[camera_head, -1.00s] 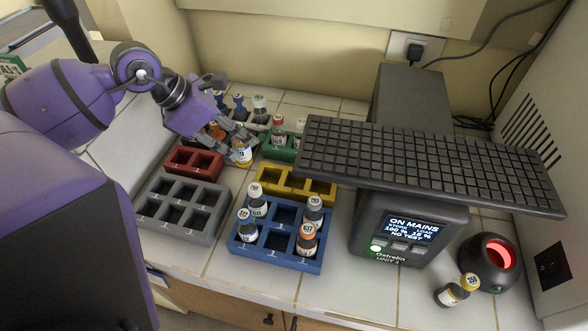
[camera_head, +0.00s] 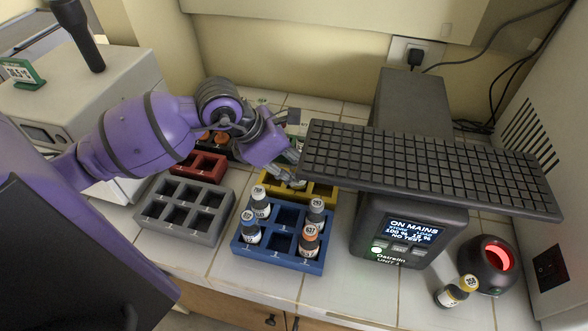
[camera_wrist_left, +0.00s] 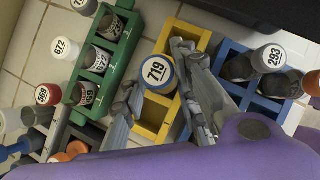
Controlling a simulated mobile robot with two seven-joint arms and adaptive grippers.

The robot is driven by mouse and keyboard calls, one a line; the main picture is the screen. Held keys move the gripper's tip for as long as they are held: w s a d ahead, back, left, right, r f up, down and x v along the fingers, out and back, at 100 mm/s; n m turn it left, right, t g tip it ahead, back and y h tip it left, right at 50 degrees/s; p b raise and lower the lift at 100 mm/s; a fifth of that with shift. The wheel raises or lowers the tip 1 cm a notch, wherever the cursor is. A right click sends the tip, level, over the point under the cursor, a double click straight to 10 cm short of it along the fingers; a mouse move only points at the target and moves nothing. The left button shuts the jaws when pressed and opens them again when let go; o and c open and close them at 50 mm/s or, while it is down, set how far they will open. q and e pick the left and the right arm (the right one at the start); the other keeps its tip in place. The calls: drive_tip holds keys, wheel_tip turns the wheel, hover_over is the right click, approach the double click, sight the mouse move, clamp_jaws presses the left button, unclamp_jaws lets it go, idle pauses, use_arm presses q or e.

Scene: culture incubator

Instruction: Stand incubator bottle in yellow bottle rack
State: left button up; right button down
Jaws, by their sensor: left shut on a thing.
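My left gripper (camera_head: 292,180) is over the yellow bottle rack (camera_head: 271,190), which shows partly behind it. In the left wrist view, the gripper (camera_wrist_left: 160,95) is shut on a bottle (camera_wrist_left: 158,72) with a blue-edged white top marked 719. The bottle is seen from above over the yellow rack (camera_wrist_left: 196,38); whether its base is inside a compartment cannot be told. In the head view the bottle is mostly hidden by the fingers. My right gripper is not in view.
The blue rack (camera_head: 275,262) with several bottles stands in front of the yellow one. The grey rack (camera_head: 155,212) is empty at left, beside the red rack (camera_head: 218,165). The dark slatted platform (camera_head: 430,165) overhangs at right.

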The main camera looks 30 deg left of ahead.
use_arm(q)
wheel_tip(320, 180, down, 3)
drive_tip(key=shift+r, duration=0.2)
drive_tip(key=o, duration=1.1)
drive_tip(key=shift+o, duration=0.2)
drive_tip(key=v, duration=1.2)
drive_tip(key=shift+p, duration=0.45)
